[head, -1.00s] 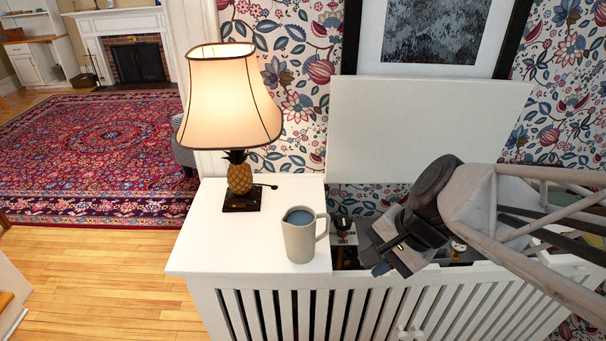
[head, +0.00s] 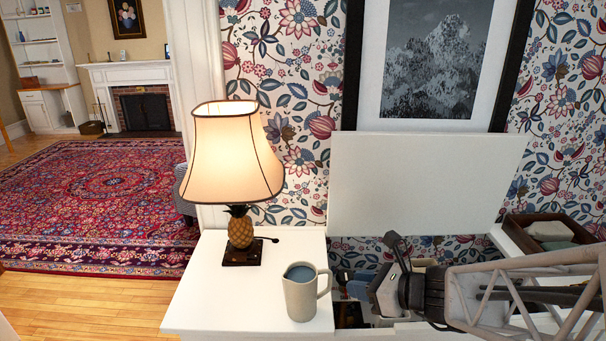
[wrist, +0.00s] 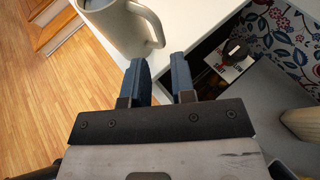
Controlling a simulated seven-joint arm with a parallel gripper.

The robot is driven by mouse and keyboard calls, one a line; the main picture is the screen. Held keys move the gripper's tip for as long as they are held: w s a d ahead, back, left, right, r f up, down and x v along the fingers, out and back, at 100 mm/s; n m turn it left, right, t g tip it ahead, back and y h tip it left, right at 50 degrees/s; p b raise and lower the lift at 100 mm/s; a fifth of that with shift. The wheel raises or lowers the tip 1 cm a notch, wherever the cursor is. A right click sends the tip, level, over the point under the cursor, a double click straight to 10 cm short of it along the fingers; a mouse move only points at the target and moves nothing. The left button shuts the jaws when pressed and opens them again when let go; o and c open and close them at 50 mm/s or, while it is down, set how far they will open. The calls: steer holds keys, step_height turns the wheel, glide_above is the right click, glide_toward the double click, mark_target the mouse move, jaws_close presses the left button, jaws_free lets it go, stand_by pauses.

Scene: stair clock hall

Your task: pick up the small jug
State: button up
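The small jug (head: 301,293) is pale grey with a blue-grey inside. It stands upright on the white cabinet top (head: 205,295), near the edge of the open compartment, with its handle on the right. In the wrist view the jug (wrist: 112,22) is at the top left, partly cut off, with its handle towards my fingers. My gripper (wrist: 160,68) has two blue fingers, apart with nothing between them. In the head view my gripper (head: 362,289) is to the right of the jug, over the open compartment, and does not appear to touch the jug.
A lit lamp (head: 236,155) with a pineapple base stands behind and left of the jug. A raised white lid (head: 425,185) stands behind the open compartment, which holds dark items and a printed card (wrist: 228,62). A brown tray (head: 550,232) sits at the right.

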mark_target(329, 286)
stand_by(0.4)
steer(key=shift+x, duration=1.3)
steer(key=shift+x, duration=2.55)
steer(key=shift+c, duration=0.5)
jaws_close()
